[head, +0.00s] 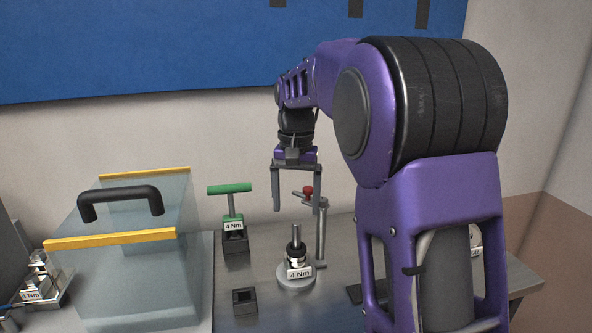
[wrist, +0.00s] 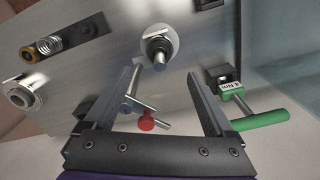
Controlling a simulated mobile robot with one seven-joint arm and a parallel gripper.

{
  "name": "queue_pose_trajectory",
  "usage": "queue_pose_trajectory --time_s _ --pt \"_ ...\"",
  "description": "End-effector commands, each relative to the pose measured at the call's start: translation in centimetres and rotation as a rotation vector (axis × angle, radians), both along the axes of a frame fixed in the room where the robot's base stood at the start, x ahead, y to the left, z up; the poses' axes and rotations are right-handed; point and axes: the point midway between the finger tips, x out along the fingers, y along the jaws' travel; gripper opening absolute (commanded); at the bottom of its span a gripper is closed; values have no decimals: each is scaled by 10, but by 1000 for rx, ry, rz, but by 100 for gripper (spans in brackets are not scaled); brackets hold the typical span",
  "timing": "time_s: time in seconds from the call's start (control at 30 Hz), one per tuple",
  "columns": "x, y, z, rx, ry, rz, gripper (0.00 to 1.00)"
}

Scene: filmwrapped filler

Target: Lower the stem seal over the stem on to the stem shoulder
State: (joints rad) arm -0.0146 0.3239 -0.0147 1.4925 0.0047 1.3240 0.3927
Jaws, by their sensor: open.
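The stem (head: 296,234) stands upright on a round grey base (head: 296,283) with a "4 Nm" tag. A black ring-like part (head: 296,249), which looks like the stem seal, sits around the stem's lower part above a pale metal collar. I cannot tell whether it touches the shoulder. In the wrist view the stem (wrist: 158,62) shows between and beyond my fingertips, with black around it. My gripper (head: 298,209) is open and empty above the stem, fingers pointing down. It also shows in the wrist view (wrist: 161,74), with nothing between the fingers.
A post with a red knob (head: 307,192) stands close beside the stem, near my right finger. A green T-handle tool (head: 230,189) stands in a black holder; an empty black socket (head: 245,301) is in front. A clear case (head: 130,275) is at left. A spring (wrist: 48,45) lies in a dark tray.

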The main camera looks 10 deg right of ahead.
Motion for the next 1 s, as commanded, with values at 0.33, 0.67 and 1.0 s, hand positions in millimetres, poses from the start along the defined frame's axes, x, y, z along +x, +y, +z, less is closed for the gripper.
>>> queue_pose_trajectory --time_s 0.33,0.67,1.0 --pt "0 0 60 0 0 0 89" --pt "0 0 66 0 1 0 89" --pt "7 4 72 -2 -58 -22 89"
